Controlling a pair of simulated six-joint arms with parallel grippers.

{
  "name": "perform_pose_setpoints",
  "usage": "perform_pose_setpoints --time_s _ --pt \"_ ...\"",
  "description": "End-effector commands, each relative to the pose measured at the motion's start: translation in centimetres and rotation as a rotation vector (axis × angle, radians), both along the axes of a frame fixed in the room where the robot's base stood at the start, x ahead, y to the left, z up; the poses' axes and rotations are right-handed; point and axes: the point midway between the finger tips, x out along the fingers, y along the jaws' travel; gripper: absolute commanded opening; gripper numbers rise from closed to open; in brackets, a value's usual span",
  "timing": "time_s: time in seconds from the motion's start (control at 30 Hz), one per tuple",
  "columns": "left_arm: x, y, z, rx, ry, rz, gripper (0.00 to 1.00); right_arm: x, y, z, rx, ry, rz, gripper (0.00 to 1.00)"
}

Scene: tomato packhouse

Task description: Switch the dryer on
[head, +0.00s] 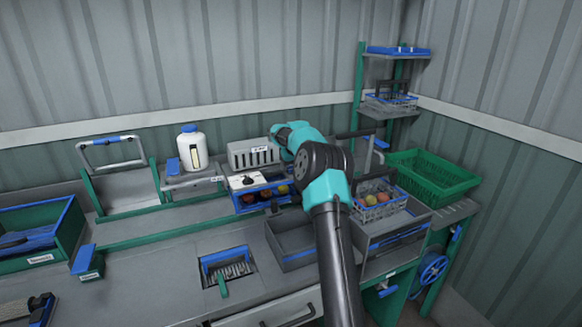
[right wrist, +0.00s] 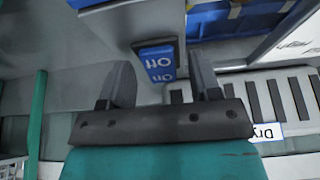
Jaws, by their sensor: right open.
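The dryer (head: 254,155) is a grey box with dark upright slots, standing at the back of the bench above a blue-framed opening holding fruit. Its slotted face and partly cut-off label also show in the right wrist view (right wrist: 262,100). A blue switch panel with white On and Off lettering (right wrist: 158,62) shows upside down in the right wrist view. My right gripper (right wrist: 161,82) is open and empty, its two fingers on either side of the panel in the picture. I cannot tell whether they touch it. In the head view my right gripper (head: 281,131) is beside the dryer, its fingertips unclear.
A white bottle with a blue cap (head: 192,150) stands left of the dryer. A wire basket of fruit (head: 378,212) and a green crate (head: 430,177) are to the right. A grey tray (head: 285,263) lies in front, beside a brush well (head: 226,264).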

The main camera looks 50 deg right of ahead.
Motion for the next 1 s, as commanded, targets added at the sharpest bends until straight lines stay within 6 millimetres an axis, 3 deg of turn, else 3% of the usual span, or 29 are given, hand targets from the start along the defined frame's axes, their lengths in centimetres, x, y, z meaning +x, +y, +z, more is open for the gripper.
perform_pose_setpoints --time_s 0.13,0.63,1.0 --pt "0.00 0.00 0.00 0.000 0.000 0.000 0.68 0.00 0.00 0.03 0.000 0.000 0.000 0.56" --pt "0.00 0.00 0.00 0.000 0.000 0.000 0.68 0.00 0.01 0.05 0.000 0.000 0.000 0.09" --pt "0.00 0.00 0.00 0.000 0.000 0.000 0.68 0.29 -0.16 0.05 0.024 0.050 0.001 0.08"
